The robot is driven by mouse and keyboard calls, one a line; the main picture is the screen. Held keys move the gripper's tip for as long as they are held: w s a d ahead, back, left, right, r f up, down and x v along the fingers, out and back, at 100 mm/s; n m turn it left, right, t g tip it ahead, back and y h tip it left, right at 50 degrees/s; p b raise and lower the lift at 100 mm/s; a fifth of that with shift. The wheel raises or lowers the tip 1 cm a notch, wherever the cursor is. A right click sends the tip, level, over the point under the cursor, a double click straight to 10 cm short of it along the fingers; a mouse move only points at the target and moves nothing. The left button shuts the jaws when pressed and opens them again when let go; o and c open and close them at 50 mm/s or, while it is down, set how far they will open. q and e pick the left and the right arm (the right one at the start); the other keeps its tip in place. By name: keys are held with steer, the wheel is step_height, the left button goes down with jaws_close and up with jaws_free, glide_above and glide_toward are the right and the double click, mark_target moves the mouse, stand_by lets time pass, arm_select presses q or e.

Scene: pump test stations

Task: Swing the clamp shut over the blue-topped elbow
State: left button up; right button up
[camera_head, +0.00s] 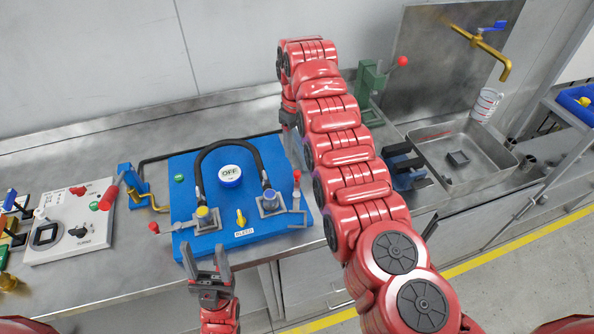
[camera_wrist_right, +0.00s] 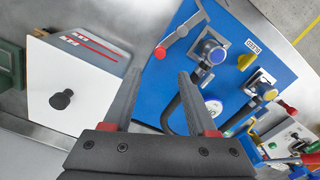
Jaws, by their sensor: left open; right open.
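The blue-topped elbow (camera_head: 269,195) sits at the right end of the black hose on the blue panel; it also shows in the right wrist view (camera_wrist_right: 215,52). Its clamp (camera_head: 297,178) has a red handle and a metal arm beside the elbow, on its right; the red knob shows in the right wrist view (camera_wrist_right: 160,52). The clamp's arm appears swung clear of the elbow. My right gripper (camera_wrist_right: 160,82) is open and empty, facing the clamp; my right arm hides it in the head view. My left gripper (camera_head: 207,258) is open and empty at the panel's front edge.
A yellow-topped elbow (camera_head: 203,212) with its own red-handled clamp (camera_head: 154,227) is on the panel's left. A white box (camera_wrist_right: 75,95) stands beside the panel. A sink (camera_head: 470,155) is at the right.

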mark_target(297, 172)
step_height(297, 172, down, 7)
steer(key=shift+s+f+p, duration=0.1)
steer(key=shift+p, duration=1.1)
steer(key=shift+f+b, duration=0.65)
steer(key=shift+f, duration=0.75)
jaws_close()
